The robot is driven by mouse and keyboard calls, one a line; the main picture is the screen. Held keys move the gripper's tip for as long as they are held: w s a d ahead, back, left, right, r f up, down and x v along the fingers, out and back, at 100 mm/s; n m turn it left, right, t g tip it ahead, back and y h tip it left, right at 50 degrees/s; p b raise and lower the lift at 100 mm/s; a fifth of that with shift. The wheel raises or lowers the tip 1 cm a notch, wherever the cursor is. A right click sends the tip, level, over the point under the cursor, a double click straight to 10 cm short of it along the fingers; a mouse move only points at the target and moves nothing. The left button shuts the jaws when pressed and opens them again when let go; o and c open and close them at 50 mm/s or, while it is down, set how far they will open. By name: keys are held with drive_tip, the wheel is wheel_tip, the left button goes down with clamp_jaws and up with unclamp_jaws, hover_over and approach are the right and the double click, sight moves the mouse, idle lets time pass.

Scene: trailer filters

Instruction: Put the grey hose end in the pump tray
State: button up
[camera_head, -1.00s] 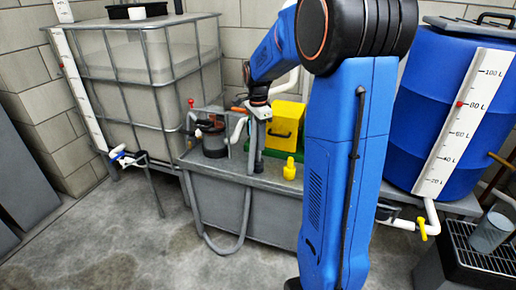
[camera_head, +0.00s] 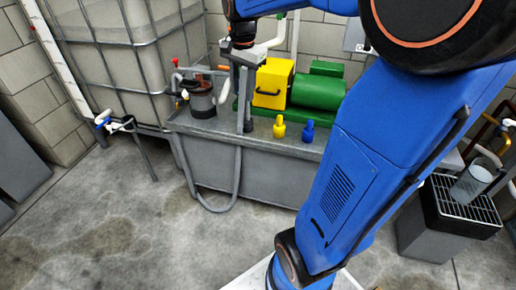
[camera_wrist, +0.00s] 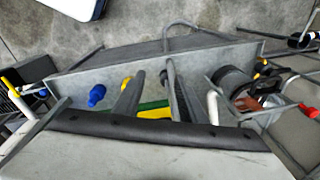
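The grey hose (camera_head: 238,178) hangs in a loop down the front of the grey pump tray (camera_head: 270,178). Its upper run rises over the tray rim, close below my gripper (camera_head: 246,120), and I cannot make out exactly where its end is. In the wrist view the hose loop (camera_wrist: 190,25) shows past the tray rim. There my gripper's two dark fingers (camera_wrist: 156,80) stand apart over the tray, with a gap showing yellow and green behind. No hose end is clearly seen between them.
On the tray stand a yellow box (camera_head: 273,84), a green motor (camera_head: 318,92), a dark filter (camera_head: 202,101), a yellow fitting (camera_head: 279,129) and a blue fitting (camera_head: 308,132). A caged tank (camera_head: 120,50) stands left, a grated stand (camera_head: 450,220) right. The front floor is clear.

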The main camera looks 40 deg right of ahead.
drive_tip(key=s+a+f+n+t, duration=0.1)
drive_tip(key=s+a+n, duration=0.2)
drive_tip(key=s, duration=0.4)
drive_tip(key=s+a+f+n+t, duration=0.1)
drive_tip(key=s+a+f+n, duration=0.1)
drive_tip(key=s+n, duration=0.4)
drive_tip(key=s+a+f+n+t, duration=0.1)
drive_tip(key=s+a+n, duration=0.3)
drive_tip(key=s, duration=0.5)
drive_tip(key=shift+a+f+n, duration=0.2)
drive_tip(key=shift+f+n, duration=0.2)
drive_tip(key=shift+f, duration=0.35)
